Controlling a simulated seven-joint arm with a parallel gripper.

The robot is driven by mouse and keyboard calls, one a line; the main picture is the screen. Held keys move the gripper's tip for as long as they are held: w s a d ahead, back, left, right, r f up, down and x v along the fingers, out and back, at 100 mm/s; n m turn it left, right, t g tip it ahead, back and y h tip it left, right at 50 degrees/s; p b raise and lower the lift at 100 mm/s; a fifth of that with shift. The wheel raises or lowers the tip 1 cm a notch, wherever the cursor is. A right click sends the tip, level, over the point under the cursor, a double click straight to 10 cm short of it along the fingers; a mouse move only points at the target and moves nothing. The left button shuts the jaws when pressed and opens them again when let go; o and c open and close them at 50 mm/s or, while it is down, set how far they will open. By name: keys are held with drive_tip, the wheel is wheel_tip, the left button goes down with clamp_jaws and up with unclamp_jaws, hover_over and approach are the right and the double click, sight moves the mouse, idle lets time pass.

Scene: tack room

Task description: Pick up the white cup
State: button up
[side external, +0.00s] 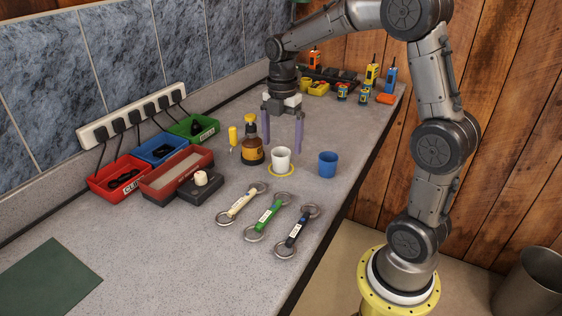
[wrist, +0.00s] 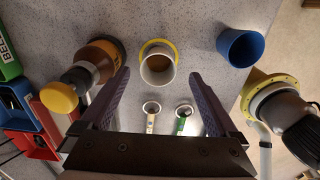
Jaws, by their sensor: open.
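The white cup (side external: 280,161) stands upright on a yellow round coaster (side external: 270,172) on the grey counter. In the wrist view the cup (wrist: 157,69) shows from above, near the middle, with a brownish inside. My gripper (side external: 283,150) is open, its two purple fingers pointing down, with nothing held between them. In the wrist view its fingertips (wrist: 159,75) lie to the left and right of the cup, with a gap on each side. I cannot tell exactly how far the fingertips are above or behind the cup.
An amber bottle with a yellow top (side external: 251,146) stands close left of the cup. A blue cup (side external: 328,164) stands to the right. Several ring-ended straps (side external: 269,214) lie in front. Coloured bins (side external: 119,176) and a power strip (side external: 132,117) are along the wall.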

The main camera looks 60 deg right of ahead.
sight(281, 154)
drive_tip(key=shift+w+f, duration=0.1)
drive_tip(key=shift+f, duration=2.2)
drive_tip(key=shift+r, duration=0.1)
clamp_jaws()
